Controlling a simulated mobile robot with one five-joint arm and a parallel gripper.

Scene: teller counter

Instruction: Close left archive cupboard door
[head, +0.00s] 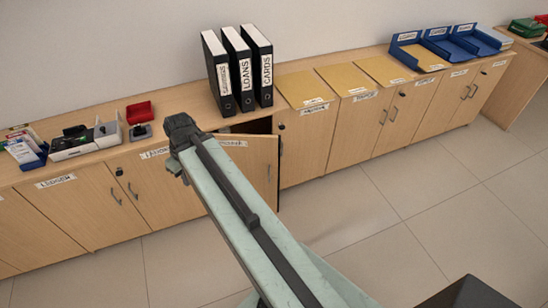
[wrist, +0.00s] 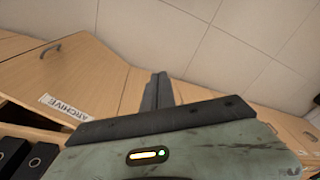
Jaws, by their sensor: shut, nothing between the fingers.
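The archive cupboard door (head: 255,165) stands ajar in the head view, with a dark gap (head: 262,126) behind its top edge. Its handle is near its right edge, and my arm covers its left part. In the wrist view, which is turned over, the wooden door (wrist: 85,75) shows at left with its ARCHIVE label (wrist: 68,109) and a handle. My gripper (wrist: 158,92) is shut and empty in the wrist view, to the right of the label. I cannot tell whether it touches the door. In the head view the fingertips are not clearly visible.
Black binders (head: 240,70) stand on the counter above the door. A red tray (head: 139,112) and office devices lie to the left. Yellow folders (head: 304,88) and blue trays (head: 440,45) lie to the right. The tiled floor (head: 370,215) in front is clear.

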